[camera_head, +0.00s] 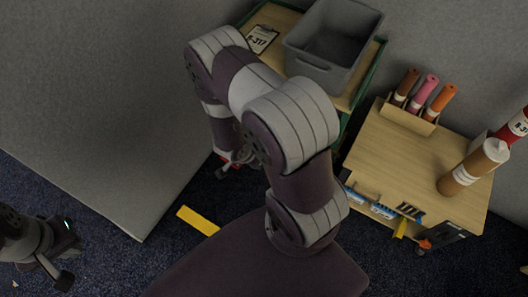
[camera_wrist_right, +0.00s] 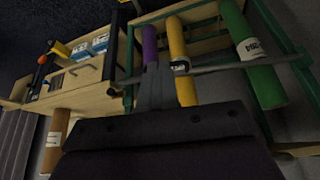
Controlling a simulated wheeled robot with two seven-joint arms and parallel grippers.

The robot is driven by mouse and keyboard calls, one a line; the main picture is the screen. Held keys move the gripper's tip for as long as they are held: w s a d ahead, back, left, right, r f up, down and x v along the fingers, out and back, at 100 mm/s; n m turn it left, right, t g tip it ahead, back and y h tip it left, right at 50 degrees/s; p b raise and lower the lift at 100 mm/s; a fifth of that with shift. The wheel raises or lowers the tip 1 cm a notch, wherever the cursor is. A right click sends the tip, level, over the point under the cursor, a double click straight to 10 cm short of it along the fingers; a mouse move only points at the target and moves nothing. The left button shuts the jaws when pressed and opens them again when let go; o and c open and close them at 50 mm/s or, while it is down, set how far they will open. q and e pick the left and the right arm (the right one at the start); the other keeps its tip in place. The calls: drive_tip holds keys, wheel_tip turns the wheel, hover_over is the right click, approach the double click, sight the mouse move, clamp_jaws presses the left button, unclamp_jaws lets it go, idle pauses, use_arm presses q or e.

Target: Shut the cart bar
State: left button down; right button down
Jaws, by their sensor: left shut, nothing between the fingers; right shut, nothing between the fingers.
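A cart with a green frame (camera_head: 372,66) and a wooden top stands at the back, partly hidden by my right arm in the head view. In the right wrist view, a grey bar (camera_wrist_right: 222,67) crosses in front of purple, yellow and green rolls (camera_wrist_right: 262,72) in the cart. My right gripper (camera_wrist_right: 156,72) is shut and empty, its fingertips close to the bar near the purple roll; I cannot tell whether they touch. The bar's latch is not clear. My left gripper (camera_head: 58,268) is shut and empty, low at the left, far from the cart.
A grey bin (camera_head: 330,50) and a clipboard (camera_head: 262,39) sit on the cart. A wooden cabinet (camera_head: 400,160) with several tubes stands to its right. A grey partition (camera_head: 110,110) is at the left. A yellow floor strip (camera_head: 197,221) lies on dark carpet.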

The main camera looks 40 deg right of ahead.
drive_tip(key=w+d+f+b, duration=0.1)
drive_tip(key=d+f+b, duration=0.2)
drive_tip(key=d+f, duration=0.3)
drive_tip(key=shift+w+d+f, duration=0.15)
drive_tip(key=shift+d+f, duration=0.2)
drive_tip(key=shift+d, duration=0.35)
drive_tip(key=shift+d, duration=0.1)
drive_tip(key=d, duration=0.6)
drive_tip(key=shift+d+p, duration=0.2)
drive_tip(key=shift+p, duration=0.2)
drive_tip(key=shift+w, duration=0.1)
